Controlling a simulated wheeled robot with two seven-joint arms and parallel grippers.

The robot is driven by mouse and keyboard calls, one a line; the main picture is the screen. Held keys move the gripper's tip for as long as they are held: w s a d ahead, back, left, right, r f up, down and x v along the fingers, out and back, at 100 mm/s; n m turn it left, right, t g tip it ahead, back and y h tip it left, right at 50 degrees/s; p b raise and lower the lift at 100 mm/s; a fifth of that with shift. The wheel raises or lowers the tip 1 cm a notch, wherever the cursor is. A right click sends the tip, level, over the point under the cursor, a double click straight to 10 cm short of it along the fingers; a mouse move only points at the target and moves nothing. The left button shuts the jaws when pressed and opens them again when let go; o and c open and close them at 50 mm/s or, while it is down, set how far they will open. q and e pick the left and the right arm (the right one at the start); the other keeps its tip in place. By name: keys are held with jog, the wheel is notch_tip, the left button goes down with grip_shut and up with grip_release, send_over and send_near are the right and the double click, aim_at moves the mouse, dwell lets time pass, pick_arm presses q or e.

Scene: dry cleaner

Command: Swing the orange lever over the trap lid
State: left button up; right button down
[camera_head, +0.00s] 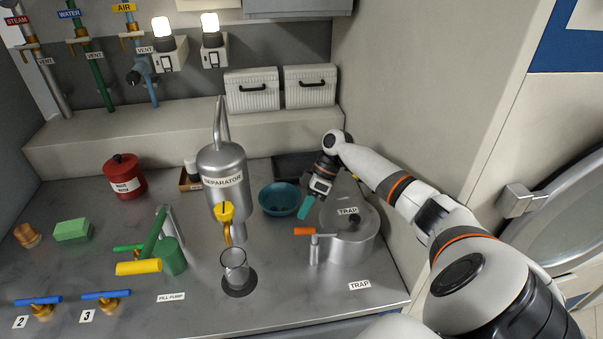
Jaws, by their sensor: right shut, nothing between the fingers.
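The trap (345,242) is a round silver pot at the right of the metal counter, with a lid (352,220) marked "TRAP" and a dark knob. The lever has an orange handle (304,231) on a silver post at the trap's left front. The handle points left, away from the lid. My right gripper (313,199) is behind and left of the trap, close to a teal piece and the teal bowl. It is shut with nothing in it and apart from the orange handle. My left gripper is out of view.
The teal bowl (281,199) stands left of my right gripper. The separator (224,172) stands further left, with a glass (235,267) below it on a dark disc. A dark tray (295,165) lies behind the gripper.

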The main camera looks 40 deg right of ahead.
jog(key=p+v, duration=0.3)
jog(key=v, duration=0.6)
jog(key=shift+d+r, duration=0.2)
jog(key=shift+r, duration=0.1)
jog(key=shift+s+a+f, duration=0.1)
